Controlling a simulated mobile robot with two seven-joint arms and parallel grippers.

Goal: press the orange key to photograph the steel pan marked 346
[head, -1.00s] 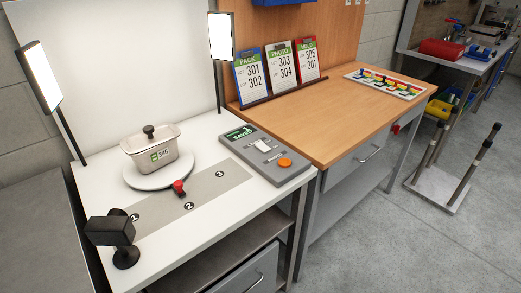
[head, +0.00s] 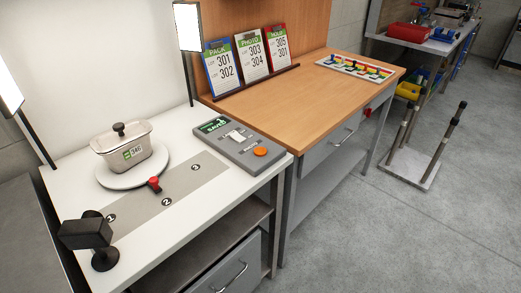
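The steel pan (head: 125,151) with a black knob on top sits on the round white turntable (head: 112,181) at the left of the white table. Its green and white label reads 346 and faces the front. The orange key (head: 261,152) is on the grey control box (head: 238,142) at the table's right side. The box has a dark display (head: 213,125) with green lettering that appears to read SAVED. A black camera (head: 88,235) on a stand is at the front left. Neither of my grippers is in view.
A red knob (head: 154,183) stands at the turntable's edge by a grey strip (head: 185,190) with numbered spots. Light panels (head: 187,27) flank the pan. A wooden desk (head: 310,103) to the right holds lot cards (head: 251,54) and a rack of coloured pieces (head: 360,67).

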